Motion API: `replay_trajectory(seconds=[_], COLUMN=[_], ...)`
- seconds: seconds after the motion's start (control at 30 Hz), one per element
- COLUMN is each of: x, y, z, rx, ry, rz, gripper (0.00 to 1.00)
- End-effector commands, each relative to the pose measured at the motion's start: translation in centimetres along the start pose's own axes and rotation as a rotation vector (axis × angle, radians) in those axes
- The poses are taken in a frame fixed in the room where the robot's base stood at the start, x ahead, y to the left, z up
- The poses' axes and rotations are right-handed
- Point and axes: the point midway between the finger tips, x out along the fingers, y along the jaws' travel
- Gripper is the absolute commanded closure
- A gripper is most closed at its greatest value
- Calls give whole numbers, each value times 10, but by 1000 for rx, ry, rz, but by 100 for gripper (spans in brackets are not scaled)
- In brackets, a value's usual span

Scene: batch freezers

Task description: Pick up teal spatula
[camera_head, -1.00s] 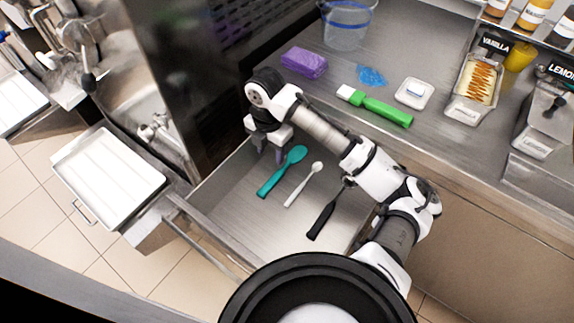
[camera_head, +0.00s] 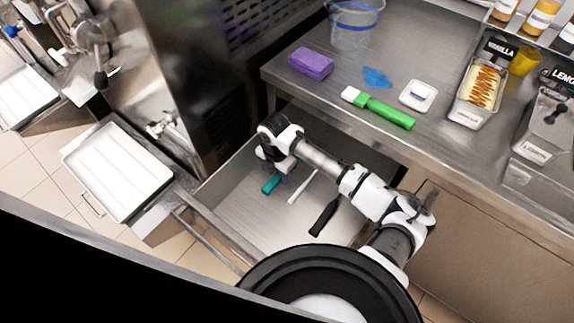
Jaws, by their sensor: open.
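The teal spatula (camera_head: 271,184) lies in the open metal drawer (camera_head: 233,199), on the left of the utensils. Only part of its handle shows clearly; my arm's end hides the rest. My gripper (camera_head: 279,176) is low over the spatula, inside the drawer. It is open, though its fingers are mostly hidden under the wrist. I cannot tell whether the fingers touch the spatula.
A white spoon (camera_head: 303,187) and a black utensil (camera_head: 325,217) lie to the right in the drawer. The counter above holds a purple sponge (camera_head: 311,63), a green brush (camera_head: 384,110) and a white dish (camera_head: 418,96). A white tray (camera_head: 117,171) stands left.

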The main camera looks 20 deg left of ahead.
Motion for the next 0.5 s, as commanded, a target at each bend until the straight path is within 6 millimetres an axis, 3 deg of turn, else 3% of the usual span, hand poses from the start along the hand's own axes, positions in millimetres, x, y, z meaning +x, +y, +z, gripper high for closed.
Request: replay_trajectory(seconds=[0.33, 0.5], x=[9, 9], y=[0, 0], z=[0, 0], rx=[0, 0], ry=[0, 0], rz=[0, 0], gripper=[54, 76])
